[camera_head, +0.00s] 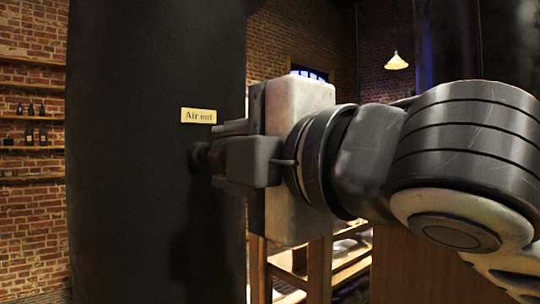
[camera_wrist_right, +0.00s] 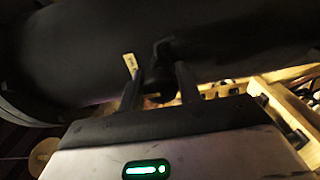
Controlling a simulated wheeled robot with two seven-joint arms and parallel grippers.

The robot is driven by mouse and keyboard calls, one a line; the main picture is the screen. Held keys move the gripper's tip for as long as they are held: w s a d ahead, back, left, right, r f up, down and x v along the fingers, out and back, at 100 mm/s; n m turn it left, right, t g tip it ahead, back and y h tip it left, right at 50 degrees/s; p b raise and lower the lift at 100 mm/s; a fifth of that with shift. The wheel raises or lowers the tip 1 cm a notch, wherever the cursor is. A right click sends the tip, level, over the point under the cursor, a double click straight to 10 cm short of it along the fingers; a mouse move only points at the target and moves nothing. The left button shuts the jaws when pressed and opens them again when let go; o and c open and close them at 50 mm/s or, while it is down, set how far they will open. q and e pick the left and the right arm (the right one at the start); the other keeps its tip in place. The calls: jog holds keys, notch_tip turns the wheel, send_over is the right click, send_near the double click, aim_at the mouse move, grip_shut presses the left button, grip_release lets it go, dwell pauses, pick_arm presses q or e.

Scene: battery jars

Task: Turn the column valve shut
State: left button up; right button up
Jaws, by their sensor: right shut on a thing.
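The dark column (camera_head: 150,200) stands upright at the left in the head view. The column valve (camera_head: 197,156) is a small dark fitting that sticks out from its side. A pale label (camera_head: 198,115) with "Air" readable sits just above it. My right gripper (camera_head: 215,157) reaches in from the right and is shut on the valve; its fingers hide most of it. In the right wrist view, the valve (camera_wrist_right: 160,84) lies between the two fingers of the right gripper (camera_wrist_right: 160,90), against the dark column (camera_wrist_right: 80,60). My left gripper is in neither view.
Shelves with small dark bottles (camera_head: 37,135) hang on the brick wall at the far left. A wooden rack (camera_head: 318,268) stands behind and below my right wrist. A lamp (camera_head: 396,62) hangs at the back right.

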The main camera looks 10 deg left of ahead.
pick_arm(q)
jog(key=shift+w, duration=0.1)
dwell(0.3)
pick_arm(e)
jog(key=o, duration=0.9)
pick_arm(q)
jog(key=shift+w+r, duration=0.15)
pick_arm(e)
jog(key=shift+o, duration=0.2)
jog(key=shift+d, duration=0.15)
jog(key=shift+s+d, duration=0.25)
pick_arm(q)
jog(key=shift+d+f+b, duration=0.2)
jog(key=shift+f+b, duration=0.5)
jog(key=shift+b, duration=0.65)
pick_arm(e)
jog(key=v, duration=1.5)
